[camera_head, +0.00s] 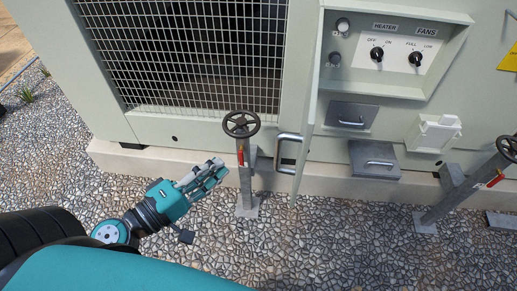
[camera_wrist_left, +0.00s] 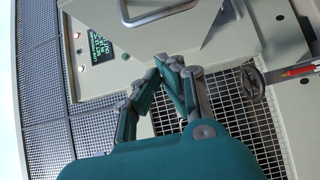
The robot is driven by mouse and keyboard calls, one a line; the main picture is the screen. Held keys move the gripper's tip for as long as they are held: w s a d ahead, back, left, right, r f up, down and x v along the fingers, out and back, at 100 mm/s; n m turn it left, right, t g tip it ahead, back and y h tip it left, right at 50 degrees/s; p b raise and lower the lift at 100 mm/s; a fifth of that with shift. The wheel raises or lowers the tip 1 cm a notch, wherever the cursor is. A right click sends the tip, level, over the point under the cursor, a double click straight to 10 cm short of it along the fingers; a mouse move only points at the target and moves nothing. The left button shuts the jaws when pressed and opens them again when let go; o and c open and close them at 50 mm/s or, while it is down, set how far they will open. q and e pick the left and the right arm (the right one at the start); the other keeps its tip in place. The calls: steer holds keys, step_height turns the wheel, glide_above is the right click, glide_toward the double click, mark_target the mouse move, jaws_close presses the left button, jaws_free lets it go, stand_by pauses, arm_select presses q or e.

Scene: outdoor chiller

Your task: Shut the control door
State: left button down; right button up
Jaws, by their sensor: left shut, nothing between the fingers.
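The control door (camera_head: 311,90) stands open in the head view, seen nearly edge-on, swung out from the left side of the control recess. Its metal handle (camera_head: 287,152) faces left, towards the grille side. The recess (camera_head: 397,60) is exposed, with HEATER and FANS knobs. My left gripper (camera_head: 218,171) is shut and empty, low to the left of the handle and apart from it. In the left wrist view its fingers (camera_wrist_left: 172,66) are together, below a pale panel with a metal handle (camera_wrist_left: 158,12); I cannot tell if this is the control door. My right gripper is out of view.
A handwheel valve (camera_head: 241,124) on a post stands between my left gripper and the door handle. Another handwheel valve (camera_head: 507,149) stands at the right. A wire grille (camera_head: 185,55) is at the back left. Open gravel (camera_head: 315,235) lies in front of the unit.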

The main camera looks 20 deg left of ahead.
arm_select(q)
steer(key=w+d+p, duration=0.6)
steer(key=w+p, duration=0.1)
steer(key=shift+w+d, duration=0.2)
steer(key=shift+w, duration=0.2)
steer(key=shift+d, duration=0.1)
